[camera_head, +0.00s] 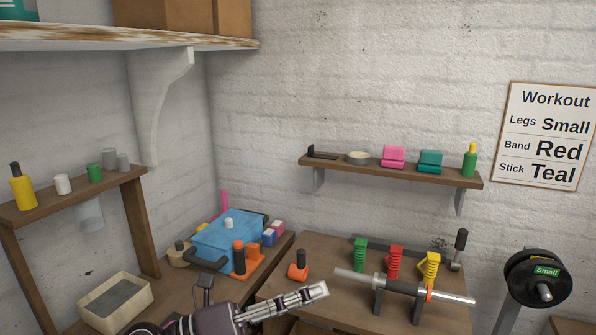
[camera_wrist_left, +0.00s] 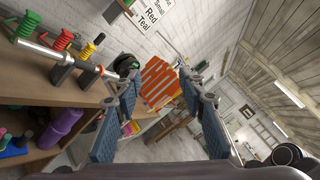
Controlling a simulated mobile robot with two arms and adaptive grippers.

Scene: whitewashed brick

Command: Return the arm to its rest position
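My left gripper (camera_head: 318,292) reaches in from the bottom of the head view, its fingers pointing right in front of the wooden table (camera_head: 325,243). In the left wrist view, the left gripper (camera_wrist_left: 160,108) has its two blue-padded fingers spread apart with nothing held between them. An orange slatted thing (camera_wrist_left: 160,84) shows beyond the fingers, apart from them. My right gripper is in neither view.
A barbell (camera_head: 352,275) rests on a stand near the gripper, with green, red and yellow spring grips (camera_head: 396,262) behind it. A blue box (camera_head: 228,238) and orange items (camera_head: 245,262) stand left. A wall shelf (camera_head: 400,172) hangs behind. Black weight plates (camera_head: 535,265) stand right.

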